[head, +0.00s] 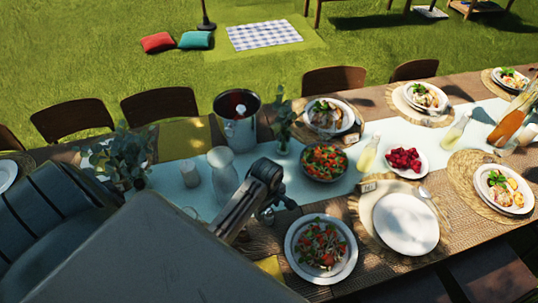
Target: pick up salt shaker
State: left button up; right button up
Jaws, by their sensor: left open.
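My left gripper (276,203) reaches over the near side of the table, left of the middle, with its jaws open. A small glassy object (266,214), possibly the salt shaker, shows right at the fingers. It is small and partly covered by the gripper, so I cannot tell whether they touch. My left arm and its dark wrist hide part of the table around it. My right gripper is out of view.
A salad plate (320,248) lies just right of and nearer than the gripper. A salad bowl (324,162), a white pitcher (222,172), a metal bucket (238,120) and a small vase (282,128) stand beyond. An empty white plate (405,224) lies to the right.

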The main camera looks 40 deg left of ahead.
aim_at(269, 209)
pick_arm(q)
jog(key=shift+f, duration=0.3)
jog(key=shift+w+f+p, duration=0.2)
jog(key=shift+f+p, duration=0.2)
jog(key=shift+f, duration=0.15)
jog(key=shift+w+f+p, duration=0.2)
jog(key=shift+f+p, duration=0.2)
jog(key=shift+f, duration=0.15)
notch_tip(269, 209, down, 2)
jog(key=shift+f+p, duration=0.1)
jog(key=shift+p, duration=0.2)
jog(key=shift+a+f, duration=0.1)
jog(key=shift+f, duration=0.35)
jog(key=c, duration=1.1)
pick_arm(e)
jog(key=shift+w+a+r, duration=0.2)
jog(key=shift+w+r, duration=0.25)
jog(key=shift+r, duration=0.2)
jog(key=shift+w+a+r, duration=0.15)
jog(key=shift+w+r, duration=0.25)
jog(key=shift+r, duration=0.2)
pick_arm(q)
jog(key=shift+w, duration=0.1)
